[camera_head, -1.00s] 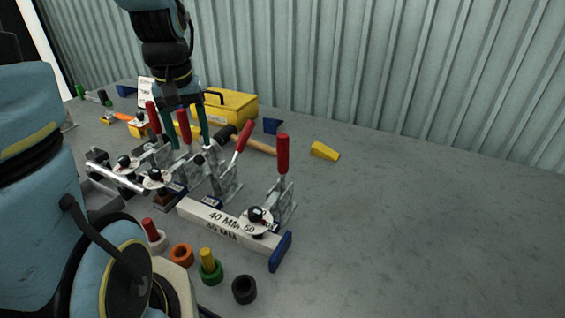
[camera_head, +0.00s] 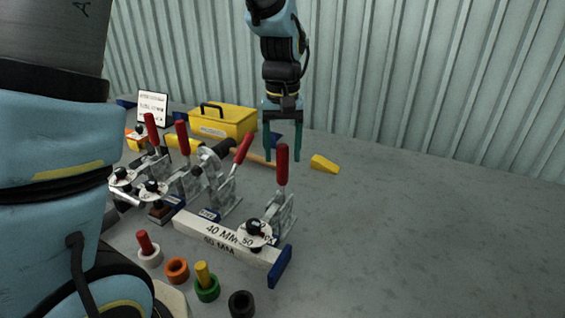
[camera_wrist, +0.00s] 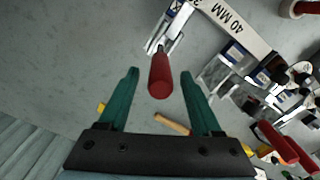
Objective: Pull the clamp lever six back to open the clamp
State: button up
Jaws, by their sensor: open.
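Several toggle clamps with red lever handles stand in a row. The rightmost clamp's red lever (camera_head: 282,165) stands nearly upright beside the right end of the white 40 MM bar (camera_head: 208,228). My gripper (camera_head: 281,157) is open and pointing down at this lever, its fingertips at about the height of the lever's top in the head view. In the wrist view the red lever (camera_wrist: 160,76) shows between the two green fingers of my gripper (camera_wrist: 158,75), touching neither. No clamp carries a readable number six. Other red levers (camera_head: 243,148) lean at the left.
A yellow toolbox (camera_head: 222,122), a hammer with a wooden handle (camera_head: 250,157) and a yellow wedge (camera_head: 324,164) lie behind the clamps. Coloured rings and pegs (camera_head: 207,287) stand in front. The grey table's right side is clear. A corrugated wall stands behind.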

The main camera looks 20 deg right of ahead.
aim_at(282, 165)
jog(key=shift+f, duration=2.05)
jog(key=shift+c, duration=0.3)
grip_shut()
